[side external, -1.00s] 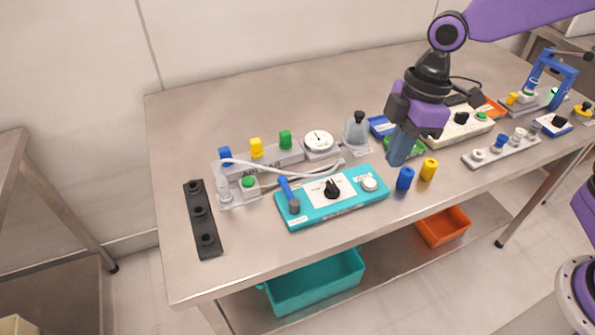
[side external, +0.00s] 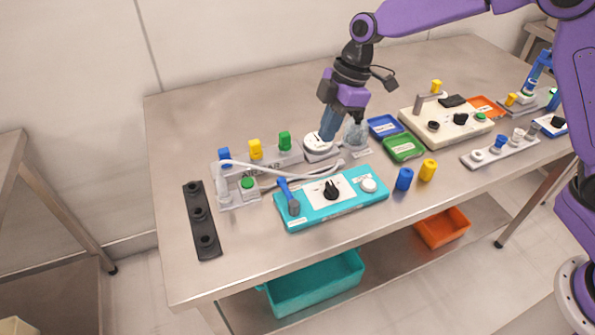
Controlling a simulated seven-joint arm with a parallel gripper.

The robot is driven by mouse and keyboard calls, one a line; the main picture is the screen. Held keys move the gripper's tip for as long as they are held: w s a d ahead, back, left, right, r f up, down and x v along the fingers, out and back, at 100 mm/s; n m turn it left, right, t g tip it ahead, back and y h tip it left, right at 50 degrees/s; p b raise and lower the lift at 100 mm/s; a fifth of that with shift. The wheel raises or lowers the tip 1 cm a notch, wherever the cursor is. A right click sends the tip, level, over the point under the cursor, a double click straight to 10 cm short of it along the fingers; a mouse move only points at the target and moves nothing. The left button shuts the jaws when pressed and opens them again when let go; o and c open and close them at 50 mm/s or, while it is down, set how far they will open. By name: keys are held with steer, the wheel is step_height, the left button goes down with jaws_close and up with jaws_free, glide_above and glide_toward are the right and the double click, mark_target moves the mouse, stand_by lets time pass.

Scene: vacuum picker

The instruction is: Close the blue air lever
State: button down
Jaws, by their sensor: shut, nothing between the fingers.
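The grey air bar (side external: 270,166) lies toward the left of the table. Three upright levers stand along it: a blue air lever (side external: 225,155) at the left end, a yellow lever (side external: 255,149) and a green lever (side external: 285,140). My gripper (side external: 326,138) is shut and empty, pointing down over the round white gauge (side external: 316,147). It is right of the green lever, well apart from the blue one. Its fingers hide part of the gauge; I cannot tell whether they touch it.
A teal box (side external: 345,205) with a blue handle, black knob and white button sits in front. A white hose (side external: 270,166) curves before the air bar. A clear dome-shaped part (side external: 356,135) stands right of the gauge. A black strip (side external: 201,222) lies at left.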

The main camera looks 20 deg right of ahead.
mark_target(287, 194)
steer(key=shift+f, duration=0.15)
steer(key=x, duration=0.9)
steer(key=shift+f, duration=0.1)
steer(key=a, duration=0.1)
steer(key=a+f, duration=0.1)
steer(key=a, duration=0.1)
steer(key=shift+a, duration=0.1)
steer(key=shift+a+f, duration=0.15)
steer(key=shift+a, duration=0.4)
